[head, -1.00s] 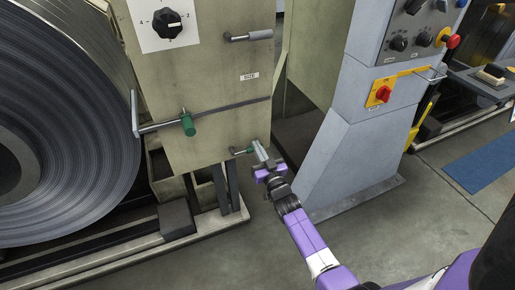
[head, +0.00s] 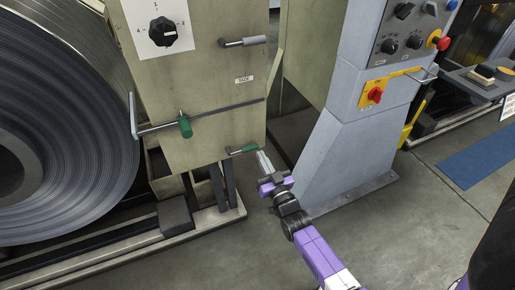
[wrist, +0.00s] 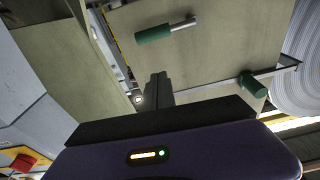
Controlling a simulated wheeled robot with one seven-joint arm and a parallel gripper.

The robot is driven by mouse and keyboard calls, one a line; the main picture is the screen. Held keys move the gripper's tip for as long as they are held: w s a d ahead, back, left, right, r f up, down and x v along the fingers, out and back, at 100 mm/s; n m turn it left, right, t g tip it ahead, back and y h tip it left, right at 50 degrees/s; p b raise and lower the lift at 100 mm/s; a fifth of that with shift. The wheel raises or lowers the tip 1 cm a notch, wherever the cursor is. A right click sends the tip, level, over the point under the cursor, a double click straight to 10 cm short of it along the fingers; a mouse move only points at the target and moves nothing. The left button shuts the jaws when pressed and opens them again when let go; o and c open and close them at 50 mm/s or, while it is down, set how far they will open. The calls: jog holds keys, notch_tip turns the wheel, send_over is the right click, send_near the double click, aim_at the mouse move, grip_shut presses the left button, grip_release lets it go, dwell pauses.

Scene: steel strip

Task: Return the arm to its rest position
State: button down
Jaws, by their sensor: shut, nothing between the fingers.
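My gripper (head: 264,162) is at the end of my purple and black arm, low in front of the beige machine cabinet (head: 205,110). Its fingers are shut together with nothing between them. In the head view the fingertips are close to a small green-handled lever (head: 243,149) at the cabinet's lower right corner; I cannot tell the exact gap there. In the wrist view the shut fingers (wrist: 157,88) point at the cabinet, apart from the green handle (wrist: 153,34) above them.
A large steel coil (head: 65,120) stands at the left. A second green handle (head: 185,126) sits on a bar across the cabinet. A grey control pedestal (head: 350,140) with a red switch (head: 375,94) stands close right of my gripper. Open floor (head: 410,230) lies at the lower right.

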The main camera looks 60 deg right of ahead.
jog(key=shift+s+a, duration=0.3)
jog(key=shift+s, duration=0.15)
jog(key=shift+w+f, duration=0.1)
jog(key=shift+f, duration=0.05)
jog(key=s+a+r+n+g+y, duration=0.1)
jog(key=s+a+r+n+y, duration=0.45)
jog(key=s+a, duration=0.85)
jog(key=s+a+r+n+y, duration=0.2)
jog(key=s+a+r+y, duration=0.5)
jog(key=s+a, duration=0.75)
notch_tip(320, 180, up, 17)
jog(key=w+a+h+p, duration=0.1)
jog(key=w+a+p, duration=0.1)
jog(key=p, duration=1.4)
jog(key=shift+w+a+r, duration=0.15)
jog(key=shift+w, duration=0.2)
jog(key=shift+h, duration=0.25)
